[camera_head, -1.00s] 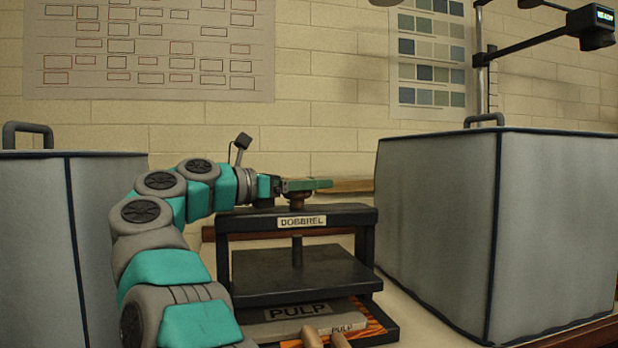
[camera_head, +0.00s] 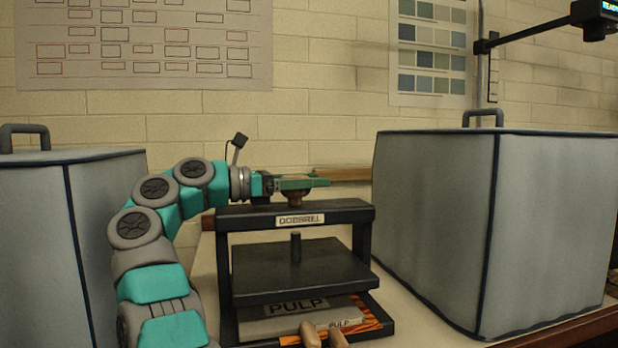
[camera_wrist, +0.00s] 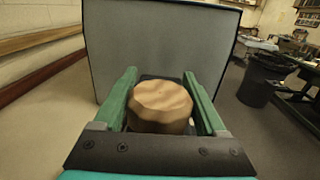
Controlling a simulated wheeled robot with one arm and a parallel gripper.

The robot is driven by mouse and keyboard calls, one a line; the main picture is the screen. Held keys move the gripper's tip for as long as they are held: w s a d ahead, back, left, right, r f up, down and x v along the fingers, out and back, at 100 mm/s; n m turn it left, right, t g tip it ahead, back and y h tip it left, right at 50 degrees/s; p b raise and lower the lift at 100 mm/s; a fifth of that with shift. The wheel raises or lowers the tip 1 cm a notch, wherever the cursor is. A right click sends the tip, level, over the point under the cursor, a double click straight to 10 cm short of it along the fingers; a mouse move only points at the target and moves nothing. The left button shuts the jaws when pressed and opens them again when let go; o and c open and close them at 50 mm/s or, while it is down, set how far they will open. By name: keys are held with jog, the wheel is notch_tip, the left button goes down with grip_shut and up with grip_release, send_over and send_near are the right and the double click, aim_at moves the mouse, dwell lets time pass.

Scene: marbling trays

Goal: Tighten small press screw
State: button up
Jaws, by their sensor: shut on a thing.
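The small press (camera_head: 355,215) is a black frame labelled DOBBREL, standing on the table. Its screw (camera_head: 295,249) shows below the top beam, running down to the black pressing plate (camera_head: 300,270). A block labelled PULP (camera_head: 296,323) lies under the plate, with a dark gap between them at the front. My gripper (camera_head: 305,183) is above the top beam, shut on the brown screw knob (camera_head: 296,198). In the wrist view the round, lobed knob (camera_wrist: 160,106) sits between the two green fingers. The fingertips reach past it on both sides.
Large grey covered boxes stand left (camera_head: 110,250) and right (camera_head: 550,230) of the press, close to my arm on the left. Two wooden handles (camera_head: 322,334) stick out at the press front. A dark bin (camera_wrist: 263,78) stands on the floor.

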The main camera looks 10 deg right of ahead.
jog(key=shift+r, duration=0.1)
dwell(0.3)
jog(key=o, duration=1.3)
jog(key=shift+r+p, duration=1.2)
jog(key=shift+r, duration=0.6)
jog(key=shift+s+a+r+b, duration=0.1)
jog(key=shift+s+r+b, duration=0.1)
jog(key=shift+s+b, duration=2.1)
jog(key=shift+s+a+r+b, duration=0.1)
jog(key=shift+s+r+b, duration=0.15)
jog(key=shift+s+b, duration=2)
jog(key=shift+s+a+r+b, duration=0.15)
jog(key=shift+s+b, duration=0.95)
jog(key=shift+s, duration=2.4)
jog(key=shift+r, duration=0.1)
